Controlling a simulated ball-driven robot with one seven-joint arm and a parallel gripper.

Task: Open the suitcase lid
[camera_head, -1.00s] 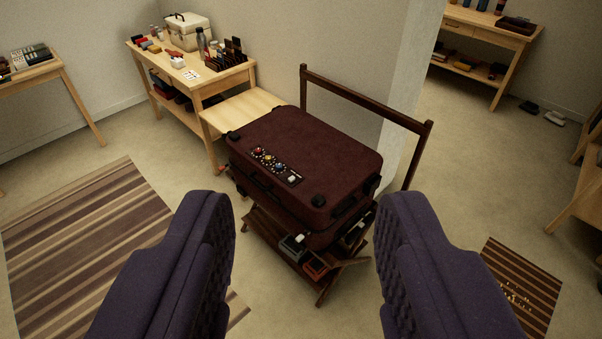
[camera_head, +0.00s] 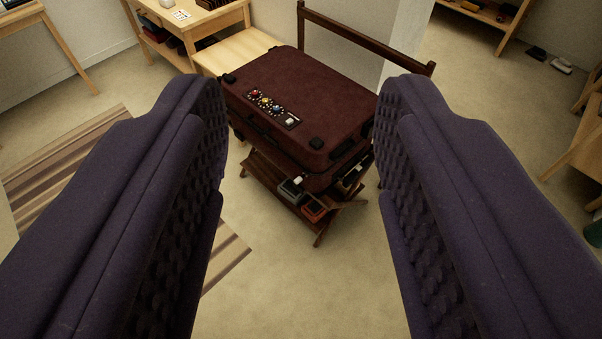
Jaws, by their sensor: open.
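The dark red suitcase (camera_head: 318,95) lies flat on a dark wooden rack (camera_head: 322,222), with its lid down. A dark strip with coloured knobs (camera_head: 268,104) lies on the lid near its left front edge. Black corner pieces show at the lid's corners. My gripper (camera_head: 300,90) is open and empty. Its two purple padded fingers stand wide apart on either side of the suitcase in the picture. It appears to be still some distance in front of the suitcase, and I see no contact.
The rack's back rail (camera_head: 365,38) rises behind the suitcase. Small boxes (camera_head: 303,200) sit on the rack's lower shelf. A wooden table (camera_head: 200,30) and low bench (camera_head: 236,50) stand behind left. A striped rug (camera_head: 62,160) lies left. The floor in front is clear.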

